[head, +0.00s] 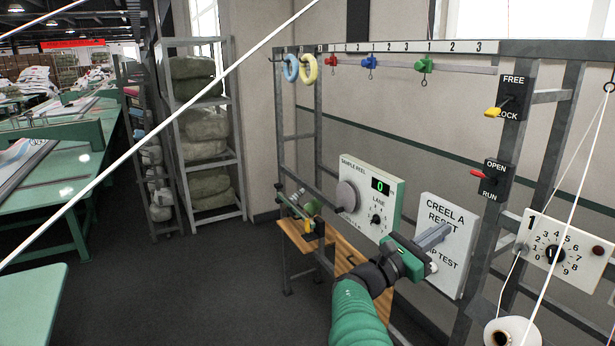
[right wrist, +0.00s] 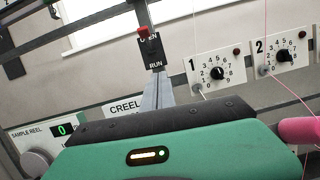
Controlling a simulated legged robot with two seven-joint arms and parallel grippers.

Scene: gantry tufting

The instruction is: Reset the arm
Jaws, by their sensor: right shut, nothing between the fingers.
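My right arm, with a green sleeve, reaches in from the bottom of the head view. My right gripper (head: 436,236) is shut and empty, in front of the white CREEL A panel (head: 458,215) and hiding part of its lettering. The panel reads RESET and a partly hidden TEST. In the right wrist view my gripper's grey fingers (right wrist: 158,92) point up toward the OPEN/RUN switch (right wrist: 150,48). I cannot tell whether they touch the panel. My left gripper is not in the head view.
The SAMPLE REEL box (head: 375,195) shows a green 0. A FREE/LOCK switch (head: 513,98) with a yellow handle is on the frame's upright. A numbered dial panel (head: 562,248) and a white yarn cone (head: 512,332) are at the right. Taut white yarn crosses the view.

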